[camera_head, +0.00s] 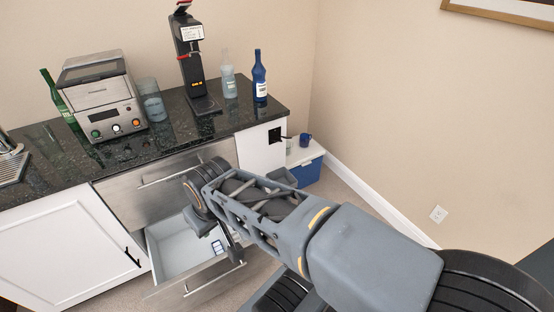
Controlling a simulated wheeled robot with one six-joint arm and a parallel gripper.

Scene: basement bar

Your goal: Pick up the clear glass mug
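A clear glass vessel (152,100) stands upright on the dark counter, right of the silver machine; I cannot make out a handle on it. A small pale, see-through item (289,145) stands on the white-topped blue box in the corner, too small to identify. My arm reaches from the lower right toward the open drawer (172,252). The end of my arm, with my gripper (233,246), points down at the drawer's right part. Its fingers are mostly hidden by the arm, and I cannot see anything held. A small blue-and-white item (217,246) lies in the drawer beside it.
The counter (120,152) also holds a silver machine (101,100), a green bottle (57,95), a black dispenser (190,60), a pale bottle (228,76) and a blue bottle (259,77). Floor at right is partly clear.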

